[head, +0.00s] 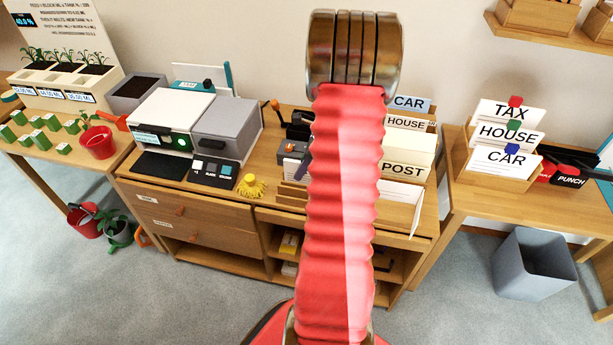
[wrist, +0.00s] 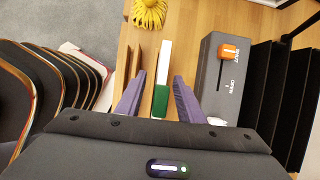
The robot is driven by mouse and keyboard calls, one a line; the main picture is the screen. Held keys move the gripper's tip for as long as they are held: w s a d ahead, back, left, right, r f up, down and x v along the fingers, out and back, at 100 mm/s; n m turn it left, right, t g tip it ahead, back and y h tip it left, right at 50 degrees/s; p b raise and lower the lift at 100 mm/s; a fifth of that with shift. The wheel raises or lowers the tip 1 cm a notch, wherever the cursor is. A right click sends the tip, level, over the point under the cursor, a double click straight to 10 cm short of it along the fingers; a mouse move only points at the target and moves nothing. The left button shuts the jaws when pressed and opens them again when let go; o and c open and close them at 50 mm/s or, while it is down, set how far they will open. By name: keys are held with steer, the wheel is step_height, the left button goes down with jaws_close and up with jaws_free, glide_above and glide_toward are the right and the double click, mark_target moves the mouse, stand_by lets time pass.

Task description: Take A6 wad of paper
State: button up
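In the wrist view, a narrow white strip (wrist: 165,62), which looks like the edge of a paper wad, stands between wooden dividers (wrist: 136,60) and a dark grey device. A green block (wrist: 160,101) is at its near end. I cannot read a size mark on it. My gripper (wrist: 160,82) is open, its purple fingers on either side of the white strip and the green block, with gaps visible. I cannot tell how deep the fingers reach. In the head view my red arm hides most of this spot, and only a bit of a purple finger (head: 304,166) shows.
The dark grey device with an orange lever (wrist: 230,50) and open/shut markings stands close right of my gripper. A yellow tufted object (wrist: 150,14) lies beyond. In the head view, labelled card holders (head: 405,150) stand right of my arm, and a grey printer-like machine (head: 228,125) left.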

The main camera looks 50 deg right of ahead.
jaws_close()
stand_by(0.3)
stand_by(0.4)
step_height(320, 180, up, 10)
steer(key=shift+r, duration=0.1)
stand_by(0.4)
stand_by(0.4)
